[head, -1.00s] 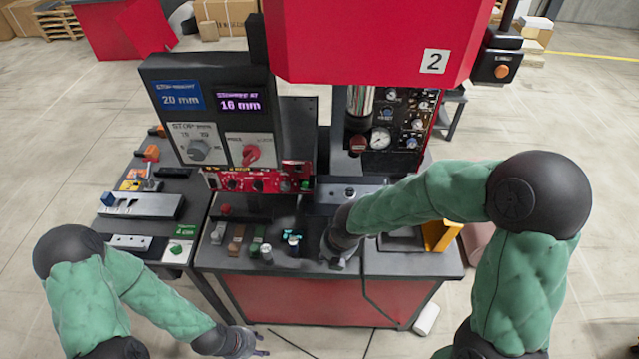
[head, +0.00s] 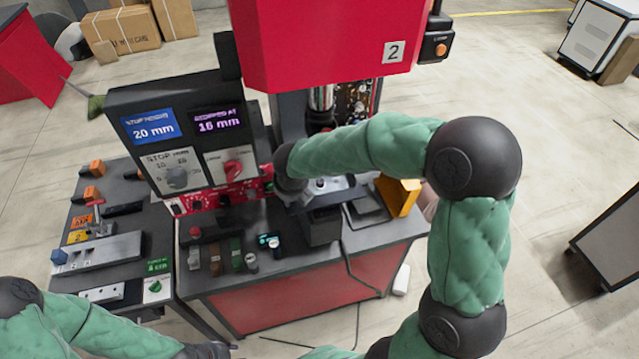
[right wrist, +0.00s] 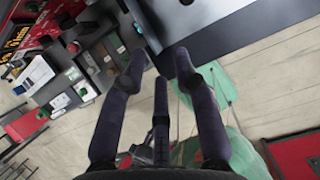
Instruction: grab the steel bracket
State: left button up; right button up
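I cannot single out the steel bracket for certain. A small grey metal piece (head: 194,257) stands at the left end of a row of small parts on the press table (head: 290,262) in the head view. My right gripper is over the press bed in the head view, its fingers largely hidden by the wrist. In the right wrist view the right gripper (right wrist: 160,75) has its fingers spread with nothing between them, above a dark flat surface. My left gripper (head: 210,350) is low at the bottom edge, away from the table; its fingers are mostly cut off.
The red press head (head: 325,40) hangs above the bed. A control box with displays (head: 180,125) stands at the left. A yellow-orange bin (head: 398,195) is right of the bed. A dark block (head: 322,226) stands before the bed. A side bench (head: 110,215) adjoins at left.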

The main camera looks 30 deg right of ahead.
jog(key=shift+w+d, duration=0.25)
jog(key=shift+w, duration=0.5)
jog(key=shift+w+d, duration=0.2)
jog(key=shift+w, duration=0.75)
jog(key=shift+w+x, duration=0.25)
jog(key=shift+x, duration=0.95)
jog(key=shift+w+d+f, duration=0.1)
jog(key=shift+w+f, duration=0.1)
jog(key=shift+f, duration=0.15)
grip_shut()
jog(key=shift+r, duration=0.1)
